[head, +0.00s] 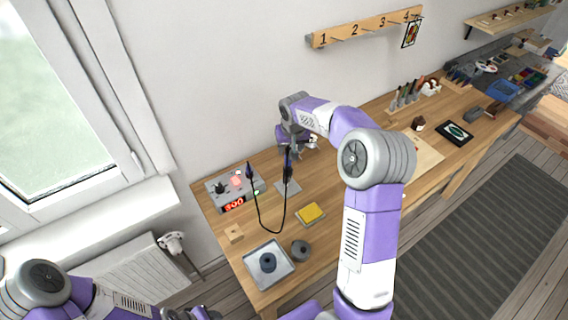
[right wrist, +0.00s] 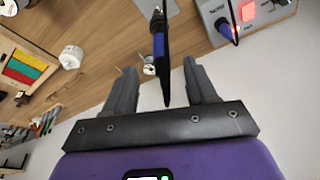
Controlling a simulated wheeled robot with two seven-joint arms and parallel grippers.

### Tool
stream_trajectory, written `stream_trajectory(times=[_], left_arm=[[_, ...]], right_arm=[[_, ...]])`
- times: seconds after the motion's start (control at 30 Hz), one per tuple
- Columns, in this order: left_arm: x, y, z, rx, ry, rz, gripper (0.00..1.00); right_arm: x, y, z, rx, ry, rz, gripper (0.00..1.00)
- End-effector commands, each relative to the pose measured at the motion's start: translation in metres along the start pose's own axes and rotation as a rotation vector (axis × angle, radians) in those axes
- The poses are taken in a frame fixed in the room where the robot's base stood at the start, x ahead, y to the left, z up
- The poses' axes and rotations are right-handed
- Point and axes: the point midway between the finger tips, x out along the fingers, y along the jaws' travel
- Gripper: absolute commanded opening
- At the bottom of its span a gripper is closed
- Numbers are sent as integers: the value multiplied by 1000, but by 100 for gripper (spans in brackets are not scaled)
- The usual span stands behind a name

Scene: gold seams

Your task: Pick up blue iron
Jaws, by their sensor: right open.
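The blue iron (head: 288,170) stands upright, dark and slim, on a small grey plate (head: 287,187) on the workbench. In the right wrist view the iron's blue and black handle (right wrist: 158,45) shows between the fingers, with a gap on each side. My right gripper (right wrist: 160,68) is open around it and not closed on it. In the head view my right gripper (head: 303,143) is at the iron's upper end, partly hidden by its own wrist. My left arm is low at the left; its gripper is barely visible at the bottom edge, jaws unclear.
A grey station (head: 234,188) with a red display and a blue plug stands left of the iron; a black cable loops over the bench. A yellow pad (head: 310,214), a metal tray (head: 269,264) and a dark round piece (head: 300,250) lie nearer. A numbered rack (head: 366,27) hangs on the wall.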

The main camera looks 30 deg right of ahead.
Motion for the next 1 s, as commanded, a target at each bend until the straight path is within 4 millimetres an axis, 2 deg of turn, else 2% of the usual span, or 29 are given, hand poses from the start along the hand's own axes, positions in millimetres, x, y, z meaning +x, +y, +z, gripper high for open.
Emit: stream_trajectory(times=[0.03,0.13,0.37,0.7,1.0], left_arm=[[8,-3,-1,0,1,0,51],[11,-4,-1,0,2,0,51],[9,-3,-1,0,1,0,51],[6,-2,-1,0,2,0,51],[6,-2,-1,0,1,0,51]], right_arm=[[9,0,2,-1,0,0,56],[15,0,3,-1,-1,0,56],[37,0,1,0,-1,0,56],[82,2,-6,-2,-1,-1,56],[86,2,-6,-1,0,-1,55]])
